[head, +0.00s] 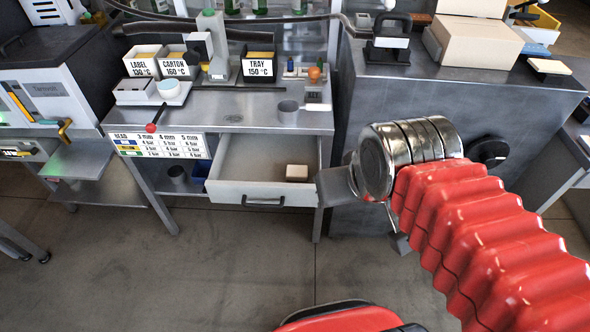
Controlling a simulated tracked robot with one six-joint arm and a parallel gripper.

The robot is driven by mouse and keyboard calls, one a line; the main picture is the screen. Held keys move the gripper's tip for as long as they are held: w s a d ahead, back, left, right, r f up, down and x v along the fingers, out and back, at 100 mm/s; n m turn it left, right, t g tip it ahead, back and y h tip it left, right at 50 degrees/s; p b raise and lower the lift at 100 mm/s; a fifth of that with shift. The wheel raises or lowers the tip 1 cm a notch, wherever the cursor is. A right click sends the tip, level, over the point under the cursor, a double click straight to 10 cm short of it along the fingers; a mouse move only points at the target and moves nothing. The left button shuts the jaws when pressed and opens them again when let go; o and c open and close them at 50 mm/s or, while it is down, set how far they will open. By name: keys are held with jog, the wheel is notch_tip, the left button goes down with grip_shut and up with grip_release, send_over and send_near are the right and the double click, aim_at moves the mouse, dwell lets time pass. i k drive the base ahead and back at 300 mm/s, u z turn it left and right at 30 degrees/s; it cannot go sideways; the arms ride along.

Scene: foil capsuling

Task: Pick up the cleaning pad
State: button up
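A small pale beige block (297,172), which may be the cleaning pad, lies inside the open drawer (262,190), near its right end. A flat cream-topped piece with a dark base (549,66) lies on the right-hand bench and also looks pad-like; I cannot tell for certain which is the pad. My gripper (337,187) is at the end of my red-sleeved arm, just right of the drawer in the picture. Only a grey part of it shows beside the shiny wrist. Its fingertips cannot be made out, and I see nothing held in it.
A grey cabinet (450,85) on the right carries a cardboard box (477,42). The floor in front is clear.

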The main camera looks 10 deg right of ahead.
aim_at(294, 172)
jog(key=i, duration=0.85)
jog(key=u, duration=0.05)
jog(key=k, duration=0.5)
jog(key=u, duration=1.15)
jog(key=i, duration=0.6)
jog(key=z, duration=0.1)
